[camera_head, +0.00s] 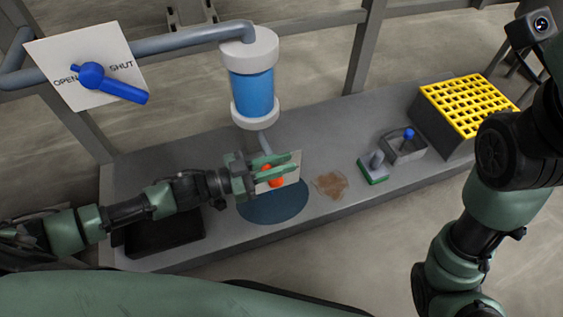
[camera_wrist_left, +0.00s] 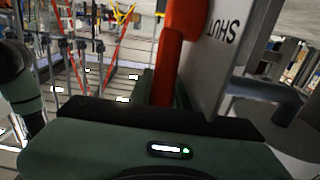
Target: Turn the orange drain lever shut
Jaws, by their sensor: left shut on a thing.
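The orange drain lever (camera_head: 274,182) sits in front of a small white plate (camera_head: 291,165) below the blue filter cylinder. My left gripper (camera_head: 277,170) is shut on the lever, and its fingers hide part of it. In the left wrist view the orange lever (camera_wrist_left: 180,45) rises from the gripper beside the plate (camera_wrist_left: 212,60), which reads SHUT. The rest of the plate's lettering is hidden, so the lever's exact setting cannot be told. My right arm stands at the right of the head view, but its fingers do not show.
A blue lever (camera_head: 115,84) on an OPEN/SHUT plate is on the upper left pipe. The blue cylinder (camera_head: 252,88) hangs above the bench. A dark round patch (camera_head: 262,212), a brown stain (camera_head: 331,185), a green-based block (camera_head: 374,170), a grey holder (camera_head: 405,150) and a yellow grid box (camera_head: 468,104) are there.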

